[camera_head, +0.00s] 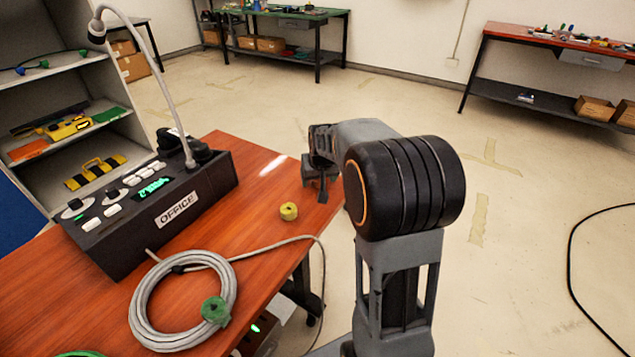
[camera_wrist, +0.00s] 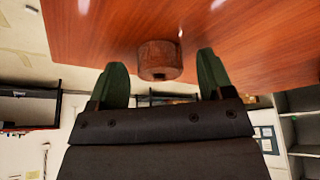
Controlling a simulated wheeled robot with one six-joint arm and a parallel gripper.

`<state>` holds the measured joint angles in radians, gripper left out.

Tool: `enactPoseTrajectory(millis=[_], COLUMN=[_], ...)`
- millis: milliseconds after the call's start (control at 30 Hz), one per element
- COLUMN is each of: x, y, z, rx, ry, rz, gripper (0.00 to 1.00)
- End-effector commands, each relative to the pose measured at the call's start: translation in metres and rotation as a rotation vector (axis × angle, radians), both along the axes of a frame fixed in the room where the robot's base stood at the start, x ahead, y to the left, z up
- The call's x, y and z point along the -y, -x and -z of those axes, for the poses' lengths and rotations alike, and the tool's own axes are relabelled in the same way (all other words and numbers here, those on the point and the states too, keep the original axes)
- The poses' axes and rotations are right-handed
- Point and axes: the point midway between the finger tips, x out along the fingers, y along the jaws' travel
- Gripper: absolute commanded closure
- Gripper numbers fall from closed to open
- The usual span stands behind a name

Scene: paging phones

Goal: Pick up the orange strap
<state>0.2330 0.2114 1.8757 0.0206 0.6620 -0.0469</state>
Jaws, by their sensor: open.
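In the wrist view, a squat round reddish-brown thing (camera_wrist: 160,62) sits on the wooden surface, between and just beyond my finger tips. It may be the orange strap, but its dark colour leaves this unclear. My gripper (camera_head: 322,190) is open, with its two dark green fingers apart at either side of that thing in the wrist view. In the head view, my gripper hangs by the right edge of the red-brown table (camera_head: 255,170). No clearly orange strap shows on the table there; a small yellow roll (camera_head: 289,211) lies left of my gripper.
A black console (camera_head: 150,205) marked OFFICE, with a gooseneck microphone (camera_head: 165,85), stands left on the table. A coiled grey cable (camera_head: 140,310) with a green roll (camera_head: 215,311) lies in front. Grey shelves (camera_head: 60,110) stand behind. The floor at right is mostly clear.

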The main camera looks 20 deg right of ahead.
Motion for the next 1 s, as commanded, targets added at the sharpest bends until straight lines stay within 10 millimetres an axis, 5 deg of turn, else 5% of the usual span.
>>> enactPoseTrajectory(millis=[67,633,1000], x=[0.0001,0.0001,0.0000], y=[0.0000,0.0002,-0.0001], z=[-0.0003,-0.0005,-0.0069], rx=[0.000,0.000,0.001], ry=[0.000,0.000,0.000], rz=[0.000,0.000,0.000], gripper=[0.26,0.79,0.79])
